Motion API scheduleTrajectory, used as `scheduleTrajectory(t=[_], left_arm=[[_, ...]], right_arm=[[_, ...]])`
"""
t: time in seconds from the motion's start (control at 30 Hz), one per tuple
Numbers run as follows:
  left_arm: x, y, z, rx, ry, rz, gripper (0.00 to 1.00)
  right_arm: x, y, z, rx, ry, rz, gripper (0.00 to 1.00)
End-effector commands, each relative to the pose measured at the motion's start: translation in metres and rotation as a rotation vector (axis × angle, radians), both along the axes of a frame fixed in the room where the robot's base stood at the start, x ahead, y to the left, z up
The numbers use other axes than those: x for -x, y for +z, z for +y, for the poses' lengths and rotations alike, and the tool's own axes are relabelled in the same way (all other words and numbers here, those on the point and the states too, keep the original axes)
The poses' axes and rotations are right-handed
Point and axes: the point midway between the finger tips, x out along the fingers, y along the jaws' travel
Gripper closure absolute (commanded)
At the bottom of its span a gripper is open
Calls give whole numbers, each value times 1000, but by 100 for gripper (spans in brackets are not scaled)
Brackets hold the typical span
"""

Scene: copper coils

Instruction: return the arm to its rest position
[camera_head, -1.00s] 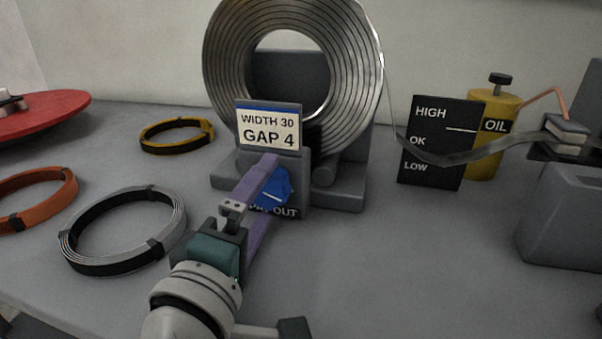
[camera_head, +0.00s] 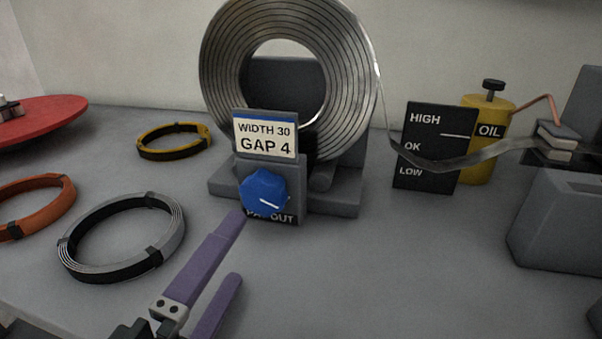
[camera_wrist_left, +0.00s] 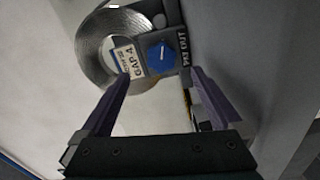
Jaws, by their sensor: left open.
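My left gripper (camera_head: 238,248) is at the lower left-middle of the head view, its two purple fingers apart with nothing between them. It is in front of and below the blue knob (camera_head: 265,191) on the pay-out stand, and apart from it. In the left wrist view the fingers (camera_wrist_left: 160,82) are spread, with the blue knob (camera_wrist_left: 160,57) beyond them. The knob's white mark points to the lower right in the head view. My right gripper does not show.
A large metal strip coil (camera_head: 222,80) stands behind the knob. Silver (camera_head: 168,240), orange (camera_head: 40,205) and yellow (camera_head: 192,148) banded rings lie at left. A level board (camera_head: 430,175), a yellow oil can (camera_head: 478,172) and a grey block (camera_head: 560,225) stand at right. The table's front middle is clear.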

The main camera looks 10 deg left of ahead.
Motion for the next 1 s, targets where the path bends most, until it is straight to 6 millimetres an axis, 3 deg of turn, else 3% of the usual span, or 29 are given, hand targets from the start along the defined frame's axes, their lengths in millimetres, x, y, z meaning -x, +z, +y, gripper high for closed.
scheduleTrajectory(t=[0.17,0.27,0.37,0.47,0.6,0.83,1.0], left_arm=[[0,32,-24,-181,-166,84,1],[10,52,-41,-399,-333,180,1],[28,64,-43,-642,-492,295,1],[52,74,-30,-867,-628,425,1],[89,90,2,-1112,-775,615,1],[153,136,62,-1356,-953,931,1],[150,196,59,-1345,-951,918,1]], right_arm=[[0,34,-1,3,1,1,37],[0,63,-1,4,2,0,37],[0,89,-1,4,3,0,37],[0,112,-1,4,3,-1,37],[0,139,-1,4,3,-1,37],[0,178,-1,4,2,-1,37],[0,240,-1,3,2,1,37]])
